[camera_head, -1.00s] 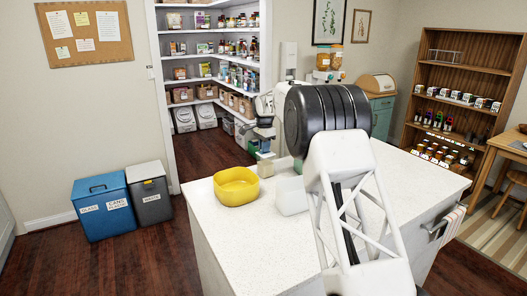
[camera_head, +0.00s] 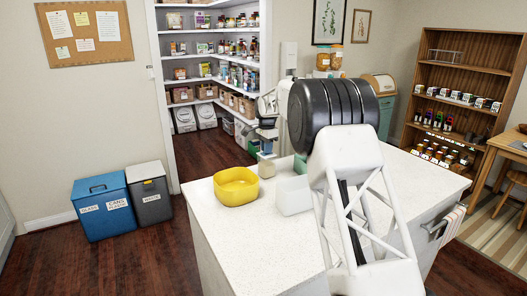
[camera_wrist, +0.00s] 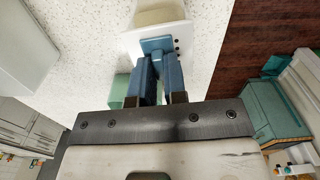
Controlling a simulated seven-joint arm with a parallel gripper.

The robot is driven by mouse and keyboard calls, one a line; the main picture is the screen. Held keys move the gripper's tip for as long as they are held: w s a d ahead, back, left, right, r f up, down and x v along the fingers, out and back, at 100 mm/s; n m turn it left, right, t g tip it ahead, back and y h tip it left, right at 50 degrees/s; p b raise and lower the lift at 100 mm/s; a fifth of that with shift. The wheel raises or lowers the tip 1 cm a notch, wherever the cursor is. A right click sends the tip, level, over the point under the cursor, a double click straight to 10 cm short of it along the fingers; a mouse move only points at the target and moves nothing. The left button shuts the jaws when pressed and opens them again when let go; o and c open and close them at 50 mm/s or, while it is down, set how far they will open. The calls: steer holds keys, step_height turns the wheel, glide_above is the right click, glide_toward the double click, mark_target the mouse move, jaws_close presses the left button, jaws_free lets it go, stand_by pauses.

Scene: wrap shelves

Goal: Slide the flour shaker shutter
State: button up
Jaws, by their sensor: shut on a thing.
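The flour shaker (camera_head: 266,166) is a small pale object at the far edge of the white counter, just left of a white box. In the wrist view its cream body (camera_wrist: 158,16) stands at the top, beside a white plate with small dark holes. A blue piece (camera_wrist: 158,45), perhaps the shutter's tab, lies at the plate's near edge. My gripper (camera_wrist: 161,62) has its blue fingers closed at this blue piece; the exact contact is hidden. My gripper is small and partly hidden in the head view (camera_head: 267,137), above the shaker.
A yellow bowl (camera_head: 236,187) stands left of the white box (camera_head: 294,202) on the counter. A green object (camera_head: 300,164) is behind the box. The counter's front (camera_head: 250,240) is clear. The counter edge and dark floor lie close to the shaker.

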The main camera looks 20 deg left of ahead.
steer(key=shift+s+d, duration=0.3)
steer(key=shift+d, duration=0.1)
stand_by(0.3)
steer(key=o, duration=0.4)
steer(key=shift+r, duration=0.15)
steer(key=shift+r, duration=3.35)
